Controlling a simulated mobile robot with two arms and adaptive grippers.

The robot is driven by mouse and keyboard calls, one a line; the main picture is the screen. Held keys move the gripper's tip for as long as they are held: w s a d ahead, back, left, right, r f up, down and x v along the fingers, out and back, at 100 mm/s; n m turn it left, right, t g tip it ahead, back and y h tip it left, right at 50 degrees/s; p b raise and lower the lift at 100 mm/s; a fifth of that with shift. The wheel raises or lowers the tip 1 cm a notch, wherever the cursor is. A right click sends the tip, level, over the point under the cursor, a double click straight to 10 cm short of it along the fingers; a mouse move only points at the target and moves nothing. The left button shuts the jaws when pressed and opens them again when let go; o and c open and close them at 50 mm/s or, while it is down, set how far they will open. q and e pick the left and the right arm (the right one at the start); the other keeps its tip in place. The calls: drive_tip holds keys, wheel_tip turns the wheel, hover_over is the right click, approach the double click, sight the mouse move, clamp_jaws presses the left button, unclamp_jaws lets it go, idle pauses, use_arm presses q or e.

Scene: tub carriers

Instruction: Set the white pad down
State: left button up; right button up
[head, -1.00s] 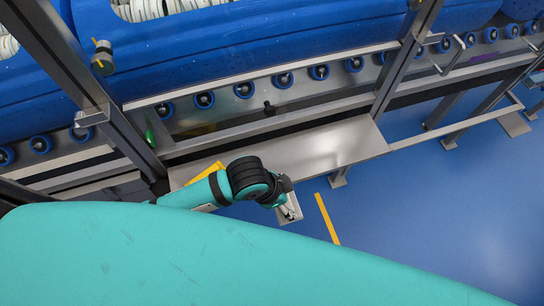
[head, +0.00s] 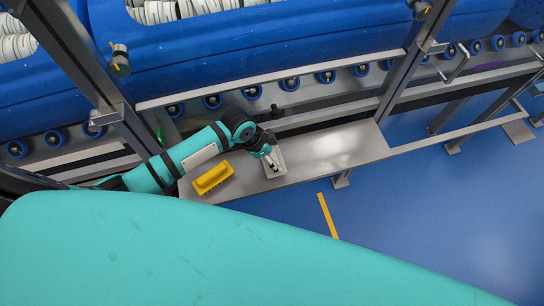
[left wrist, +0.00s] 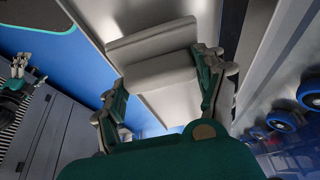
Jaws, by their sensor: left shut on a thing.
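The white pad (left wrist: 158,72) is a pale block with a wider plate at its far side, held between the two fingers of my left gripper (left wrist: 162,88). In the head view the left gripper (head: 268,154) points down at the steel shelf (head: 335,150), and the pad (head: 274,168) shows partly beneath it. The pad is over the shelf's left half; I cannot tell whether it touches the surface. What looks like my right gripper (left wrist: 22,72) shows small at the left of the left wrist view; its opening is unclear.
A yellow brush-like block (head: 213,177) lies on the shelf just left of the pad. Steel uprights (head: 398,75) and a roller track (head: 245,92) with blue tubs (head: 270,40) stand behind. The shelf to the right of the pad is clear.

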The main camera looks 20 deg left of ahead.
use_arm(q)
drive_tip(key=shift+f, duration=0.85)
drive_tip(key=shift+w+a+f+p, duration=0.15)
drive_tip(key=shift+f+p, duration=0.15)
drive_tip(key=shift+f, duration=0.35)
drive_tip(key=o, duration=1.2)
drive_tip(key=shift+r, duration=0.15)
drive_tip(key=v, duration=1.1)
drive_tip(key=shift+r, duration=0.4)
